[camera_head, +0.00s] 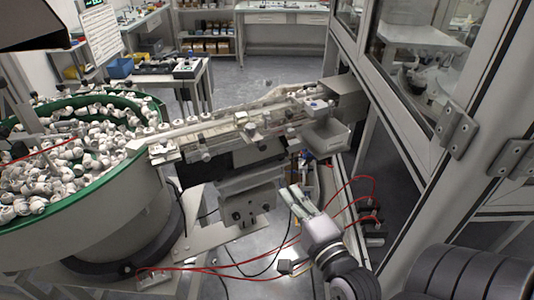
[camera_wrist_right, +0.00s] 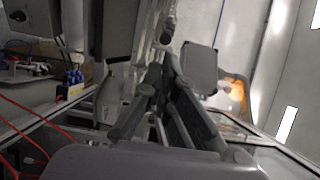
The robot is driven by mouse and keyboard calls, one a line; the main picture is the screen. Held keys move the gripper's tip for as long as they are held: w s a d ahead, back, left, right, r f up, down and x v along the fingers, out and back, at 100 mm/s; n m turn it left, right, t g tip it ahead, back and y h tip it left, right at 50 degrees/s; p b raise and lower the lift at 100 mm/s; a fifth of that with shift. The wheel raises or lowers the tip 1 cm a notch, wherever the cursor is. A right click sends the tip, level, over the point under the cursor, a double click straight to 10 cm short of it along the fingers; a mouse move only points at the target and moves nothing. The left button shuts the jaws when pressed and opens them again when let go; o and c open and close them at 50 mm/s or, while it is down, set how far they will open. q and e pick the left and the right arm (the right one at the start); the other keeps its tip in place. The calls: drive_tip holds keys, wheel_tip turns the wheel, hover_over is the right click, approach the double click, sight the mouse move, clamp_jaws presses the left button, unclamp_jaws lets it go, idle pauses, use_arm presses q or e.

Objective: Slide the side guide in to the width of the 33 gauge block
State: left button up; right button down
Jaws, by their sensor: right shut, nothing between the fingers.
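The linear track (camera_head: 225,130) runs from the bowl feeder toward the cabinet, with small blocks, knobs and brackets along it. The side guide is among these fittings, but I cannot tell exactly which part it is. I cannot pick out the 33 gauge block in either view. My right gripper (camera_head: 289,194) is shut and empty, below and in front of the track's right part, apart from it. Its closed fingers also show in the right wrist view (camera_wrist_right: 166,72), pointing toward grey machine parts. My left gripper is in neither view.
A green-rimmed bowl feeder (camera_head: 140,143) full of white caps stands at the left. A grey bin (camera_head: 327,137) hangs at the track's right end. Red hoses (camera_head: 345,205) loop near my right arm. A framed cabinet (camera_head: 395,130) closes off the right side.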

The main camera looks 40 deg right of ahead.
drive_tip(key=r, duration=0.1)
drive_tip(key=p, duration=0.4)
approach(263, 148)
drive_tip(key=w, duration=0.3)
drive_tip(key=w+d, duration=0.1)
drive_tip(key=w, duration=0.1)
drive_tip(key=shift+w+r, duration=0.1)
drive_tip(key=shift+w, duration=0.2)
drive_tip(key=shift+w+p, duration=0.4)
drive_tip(key=shift+w, duration=0.3)
drive_tip(key=shift+d, duration=0.1)
